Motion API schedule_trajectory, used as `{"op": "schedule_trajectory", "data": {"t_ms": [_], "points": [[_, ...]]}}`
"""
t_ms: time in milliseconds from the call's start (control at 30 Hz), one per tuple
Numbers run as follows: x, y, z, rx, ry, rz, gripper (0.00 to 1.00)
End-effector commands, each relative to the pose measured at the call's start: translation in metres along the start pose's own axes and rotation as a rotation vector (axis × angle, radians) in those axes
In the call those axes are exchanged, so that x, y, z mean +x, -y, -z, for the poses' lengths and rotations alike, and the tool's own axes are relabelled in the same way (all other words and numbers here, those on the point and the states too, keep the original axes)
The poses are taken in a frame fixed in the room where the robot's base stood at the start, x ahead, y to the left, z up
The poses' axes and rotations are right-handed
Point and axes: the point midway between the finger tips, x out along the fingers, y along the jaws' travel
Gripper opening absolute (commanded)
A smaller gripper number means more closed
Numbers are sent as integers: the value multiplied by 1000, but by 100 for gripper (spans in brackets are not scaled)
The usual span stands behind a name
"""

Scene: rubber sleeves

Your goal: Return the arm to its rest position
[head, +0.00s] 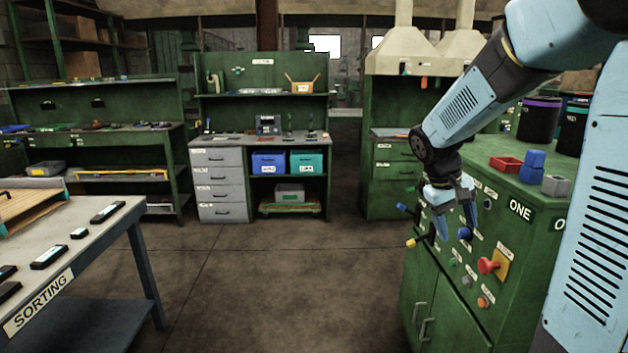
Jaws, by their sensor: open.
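My gripper (456,226) hangs at the end of my light blue arm, fingers pointing down, on the right side of the head view. It is open and I see nothing between the fingers. It is in front of the control face of a green cabinet (447,318), near levers with coloured knobs. The arm reaches in from the upper right, bent down at the wrist. From this one view I cannot tell whether the fingers touch the cabinet or a lever.
On the cabinet top are a red tray (506,164), blue blocks (533,166), a grey block (555,186) and dark containers (539,119). A red knob (488,266) sticks out from the panel. A sorting table (97,240) stands at left. The floor (270,290) between is clear.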

Motion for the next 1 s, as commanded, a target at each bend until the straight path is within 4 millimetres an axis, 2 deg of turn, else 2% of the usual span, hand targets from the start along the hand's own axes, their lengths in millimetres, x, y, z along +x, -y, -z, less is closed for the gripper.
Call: {"op": "schedule_trajectory", "data": {"t_ms": [100,500,800,1000], "points": [[-18,4,-24,32,-60,58,67],[-66,29,-99,124,-258,219,67],[-92,54,-154,185,-409,300,67],[-100,70,-180,215,-486,331,67]]}}
